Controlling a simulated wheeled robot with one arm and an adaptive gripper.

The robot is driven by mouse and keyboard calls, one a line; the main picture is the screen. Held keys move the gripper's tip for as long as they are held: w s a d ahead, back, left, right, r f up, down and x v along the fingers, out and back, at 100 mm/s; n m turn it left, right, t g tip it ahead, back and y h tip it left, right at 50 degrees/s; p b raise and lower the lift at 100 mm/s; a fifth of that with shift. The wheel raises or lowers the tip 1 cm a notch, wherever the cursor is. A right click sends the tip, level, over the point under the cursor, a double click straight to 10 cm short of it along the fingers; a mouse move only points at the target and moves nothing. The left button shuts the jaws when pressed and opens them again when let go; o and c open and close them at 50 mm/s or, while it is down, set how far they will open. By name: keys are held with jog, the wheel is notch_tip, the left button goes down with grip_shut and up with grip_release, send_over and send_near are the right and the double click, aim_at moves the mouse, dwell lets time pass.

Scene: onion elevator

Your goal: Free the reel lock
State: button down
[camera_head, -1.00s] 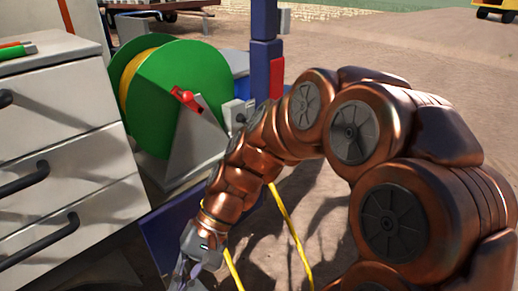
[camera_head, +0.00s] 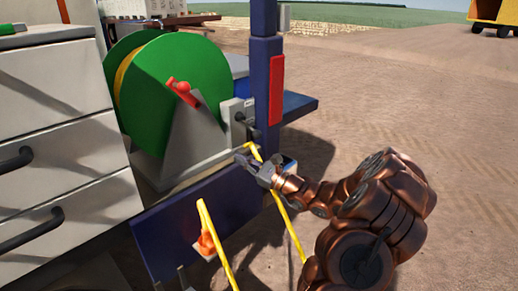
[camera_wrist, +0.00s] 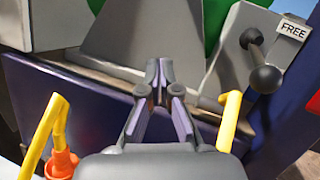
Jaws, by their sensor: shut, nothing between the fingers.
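The green reel (camera_head: 172,92) with a yellow line wound on it stands on a grey bracket (camera_head: 190,135), with a red handle (camera_head: 184,92) on its face. To its right is a grey lock plate (camera_head: 237,118) with a dark lever. In the wrist view the lever ends in a dark ball knob (camera_wrist: 265,79), beside a white label reading FREE (camera_wrist: 292,29). The lever slants down and right from its pivot, below the label. My gripper (camera_head: 246,155) is shut and empty, below the lock plate. In the wrist view its fingertips (camera_wrist: 158,68) are left of the knob, apart from it.
A dark blue panel (camera_head: 170,230) lies below the reel, with an orange fitting (camera_head: 206,243) and yellow bars (camera_head: 215,240) in front. A blue post (camera_head: 265,80) with a red strip stands right of the lock. White drawers (camera_head: 60,130) fill the left. Open dirt lies right.

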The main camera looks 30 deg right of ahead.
aim_at(249, 127)
jog(key=d+f+m+t+h, duration=0.2)
jog(key=d+f+m+h, duration=0.4)
jog(key=d, duration=0.6)
jog(key=shift+s+d+b, duration=0.2)
jog(key=shift+s+b, duration=0.15)
jog(key=shift+s, duration=0.05)
jog(key=shift+w+f, duration=0.1)
jog(key=w+a+r+p, duration=0.1)
jog(key=w+a+r, duration=0.1)
jog(key=w+r, duration=0.4)
jog(key=shift+w+p, duration=0.35)
jog(key=shift+w, duration=0.1)
jog(key=shift+r+h, duration=0.1)
jog(key=shift+h, duration=0.2)
